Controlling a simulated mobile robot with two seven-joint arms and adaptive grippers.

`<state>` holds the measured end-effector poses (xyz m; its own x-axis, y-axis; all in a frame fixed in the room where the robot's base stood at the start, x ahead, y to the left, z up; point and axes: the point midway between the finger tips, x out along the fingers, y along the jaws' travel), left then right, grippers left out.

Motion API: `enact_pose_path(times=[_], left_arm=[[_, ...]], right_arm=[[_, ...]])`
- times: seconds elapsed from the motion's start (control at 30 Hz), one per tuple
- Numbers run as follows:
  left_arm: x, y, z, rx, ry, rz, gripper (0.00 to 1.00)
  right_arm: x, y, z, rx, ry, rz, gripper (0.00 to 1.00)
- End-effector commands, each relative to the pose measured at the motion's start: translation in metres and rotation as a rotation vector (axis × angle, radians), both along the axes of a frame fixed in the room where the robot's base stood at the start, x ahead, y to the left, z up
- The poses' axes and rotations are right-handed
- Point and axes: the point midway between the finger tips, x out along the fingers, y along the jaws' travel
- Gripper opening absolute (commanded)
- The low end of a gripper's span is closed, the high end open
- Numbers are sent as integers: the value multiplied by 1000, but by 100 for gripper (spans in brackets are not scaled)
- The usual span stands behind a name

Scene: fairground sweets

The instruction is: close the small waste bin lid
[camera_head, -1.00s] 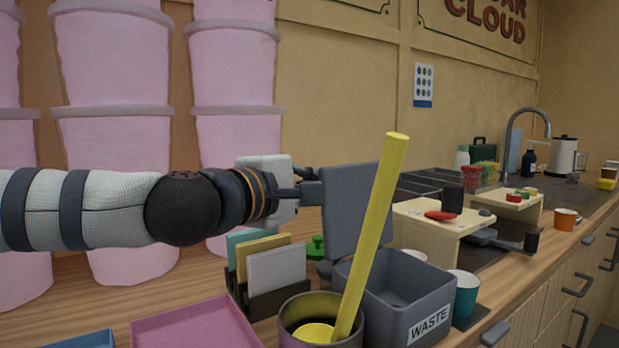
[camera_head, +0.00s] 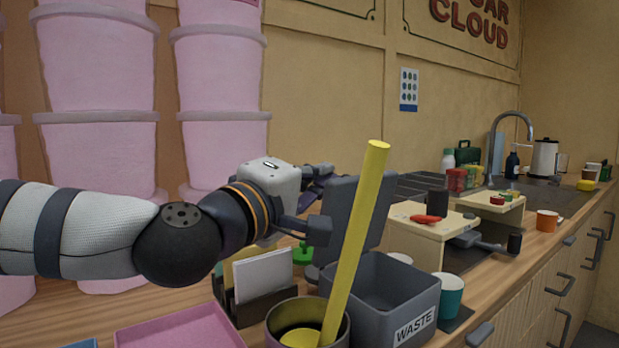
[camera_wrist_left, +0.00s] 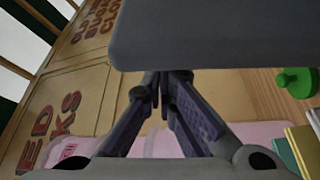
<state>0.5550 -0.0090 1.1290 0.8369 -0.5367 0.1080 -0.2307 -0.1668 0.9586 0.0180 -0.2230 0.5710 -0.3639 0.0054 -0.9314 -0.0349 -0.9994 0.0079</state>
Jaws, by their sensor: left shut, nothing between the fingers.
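The small grey waste bin (camera_head: 414,315), labelled WASTE, stands on the wooden counter with its mouth open. Its grey lid (camera_head: 338,203) stands up, roughly upright, at the bin's left rear edge. The lid also fills the top of the left wrist view (camera_wrist_left: 215,35). My left gripper (camera_head: 320,175) is at the lid's back left side, its fingers partly hidden by the lid. The left wrist view shows the fingers (camera_wrist_left: 160,82) shut with nothing between them, reaching close to the lid's edge; I cannot tell whether they touch it. My right gripper is not in view.
A pot (camera_head: 277,322) with a tall yellow stick (camera_head: 362,220) stands in front of the bin and crosses the lid. A card holder (camera_head: 262,307), pink tray (camera_head: 180,328) and green-knobbed item (camera_head: 303,254) are at left. A teal cup (camera_head: 450,298) stands right of the bin.

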Motion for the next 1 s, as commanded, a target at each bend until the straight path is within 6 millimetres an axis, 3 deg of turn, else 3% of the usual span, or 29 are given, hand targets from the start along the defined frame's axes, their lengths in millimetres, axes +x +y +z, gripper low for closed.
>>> enact_pose_path(times=[0.5, 1.0], left_arm=[[-23, -17, 3, 209, -287, 0, 0], [-25, -18, 3, 237, -325, 1, 0]], right_arm=[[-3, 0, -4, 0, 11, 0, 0], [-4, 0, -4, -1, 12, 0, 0]])
